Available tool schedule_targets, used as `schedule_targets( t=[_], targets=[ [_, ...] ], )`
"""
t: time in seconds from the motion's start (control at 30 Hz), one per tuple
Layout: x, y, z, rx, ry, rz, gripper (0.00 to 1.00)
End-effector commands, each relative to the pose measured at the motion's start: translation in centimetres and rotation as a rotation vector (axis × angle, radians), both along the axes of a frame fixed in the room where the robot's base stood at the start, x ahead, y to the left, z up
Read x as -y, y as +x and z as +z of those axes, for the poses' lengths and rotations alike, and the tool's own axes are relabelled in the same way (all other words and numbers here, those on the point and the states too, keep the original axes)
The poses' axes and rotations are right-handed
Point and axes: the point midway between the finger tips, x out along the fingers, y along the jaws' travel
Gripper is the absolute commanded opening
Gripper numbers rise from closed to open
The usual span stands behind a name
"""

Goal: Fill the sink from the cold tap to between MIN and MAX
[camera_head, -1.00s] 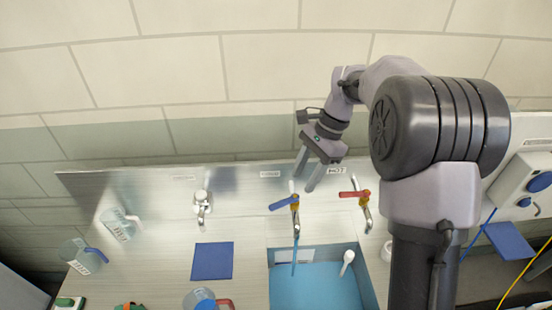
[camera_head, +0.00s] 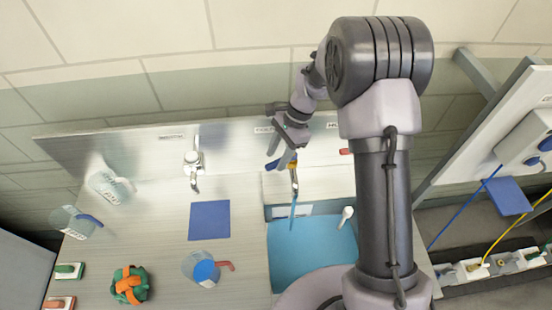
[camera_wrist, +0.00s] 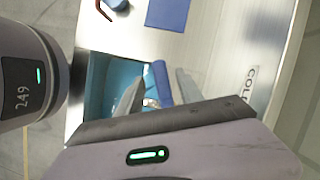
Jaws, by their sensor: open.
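The cold tap (camera_head: 294,178) stands at the back edge of the sink (camera_head: 360,240), with a blue lever (camera_head: 272,165) pointing left. A narrow blue stream (camera_head: 293,210) runs from its spout down to the blue surface (camera_head: 310,255) in the sink. A white label (camera_head: 279,211) is on the sink's back wall; its marks are too small to read. My gripper (camera_head: 284,160) is open at the cold tap. In the wrist view the blue lever (camera_wrist: 161,82) shows between the two spread fingers; contact cannot be told.
Another tap (camera_head: 193,165) stands to the left. A white rod (camera_head: 346,214) stands in the sink.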

Motion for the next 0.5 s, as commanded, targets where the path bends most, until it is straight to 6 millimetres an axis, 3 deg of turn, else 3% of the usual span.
schedule_targets(
  t=[0.13, 0.4, 0.5],
  targets=[
    [-0.45, -0.21, -1.18, 0.0, 0.0, 0.001, 0.44],
    [-0.52, -0.22, -1.38, 0.002, 0.0, 0.001, 0.44],
    [-0.51, -0.21, -1.36, 0.002, 0.0, 0.001, 0.26]
  ],
)
